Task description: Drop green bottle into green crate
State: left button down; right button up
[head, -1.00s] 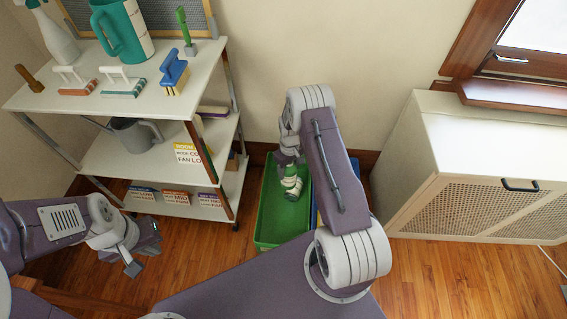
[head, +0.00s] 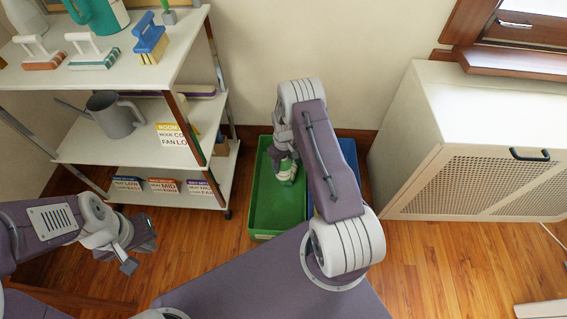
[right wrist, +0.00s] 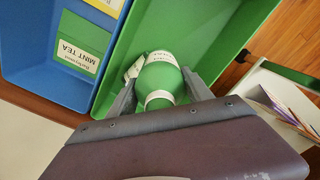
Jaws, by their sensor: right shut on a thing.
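The green bottle (head: 287,171) with white label bands is in my right gripper (head: 284,158), over the green crate (head: 262,210) on the floor. In the right wrist view the bottle (right wrist: 160,78) sits between the two fingers of my right gripper (right wrist: 158,88), with the green crate (right wrist: 205,25) behind it. The gripper is shut on the bottle. I cannot tell whether the bottle touches the crate's floor. My left gripper (head: 140,250) hangs empty at the lower left, its fingers apart.
A white cabinet (head: 470,130) is at the right. Wood floor lies between.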

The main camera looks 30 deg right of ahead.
jog(key=shift+r, duration=0.1)
jog(key=o, duration=1.4)
jog(key=shift+o, duration=0.2)
notch_tip(320, 180, up, 9)
jog(key=p, duration=0.5)
jog(key=shift+p, duration=0.3)
jog(key=shift+r, duration=0.1)
